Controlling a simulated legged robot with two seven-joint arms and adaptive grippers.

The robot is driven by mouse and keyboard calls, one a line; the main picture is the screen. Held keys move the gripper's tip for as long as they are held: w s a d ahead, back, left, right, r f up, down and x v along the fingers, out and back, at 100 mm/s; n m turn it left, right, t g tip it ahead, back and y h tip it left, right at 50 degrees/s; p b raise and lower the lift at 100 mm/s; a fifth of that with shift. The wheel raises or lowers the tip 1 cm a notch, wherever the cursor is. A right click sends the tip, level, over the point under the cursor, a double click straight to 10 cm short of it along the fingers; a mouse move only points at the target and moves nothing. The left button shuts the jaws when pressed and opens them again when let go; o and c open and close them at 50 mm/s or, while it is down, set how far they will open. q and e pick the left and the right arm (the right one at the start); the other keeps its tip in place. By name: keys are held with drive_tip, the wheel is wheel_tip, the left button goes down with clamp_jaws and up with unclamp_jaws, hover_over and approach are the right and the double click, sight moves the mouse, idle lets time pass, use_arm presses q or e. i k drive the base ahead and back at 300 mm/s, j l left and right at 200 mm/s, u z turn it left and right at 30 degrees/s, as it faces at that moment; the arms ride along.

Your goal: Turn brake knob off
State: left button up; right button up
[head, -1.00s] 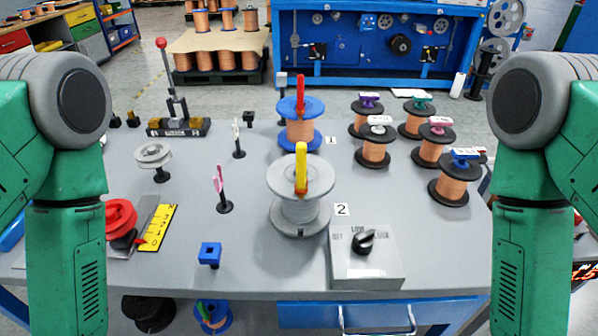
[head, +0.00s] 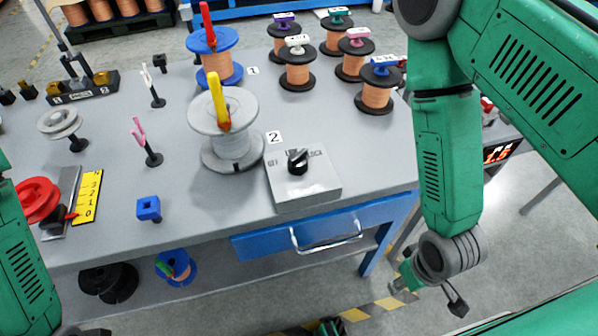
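The brake knob (head: 297,162) is a black rotary knob with a pale pointer mark, on top of a grey box (head: 304,186) near the table's front edge. The lettering around it is partly covered by the knob and too small to read surely. My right gripper (head: 430,296) hangs beyond the table's right front corner, below the tabletop and right of the box. Its fingers are spread and empty, well apart from the knob. Of my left gripper, only a dark part (head: 85,331) shows at the bottom left edge; its fingers are cut off.
A grey spool (head: 230,150) with a yellow handle stands left of the box. A blue drawer (head: 310,232) with a metal handle (head: 327,234) lies below it. Copper spools (head: 376,95) stand behind. The tabletop right of the box is clear.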

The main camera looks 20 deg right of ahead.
sight(297, 164)
drive_tip(key=k+l+z, duration=0.2)
drive_tip(key=z, duration=0.15)
drive_tip(key=k+l+z, duration=0.15)
drive_tip(key=z, duration=0.2)
drive_tip(key=k+l+z, duration=0.1)
drive_tip(key=l+z, duration=0.25)
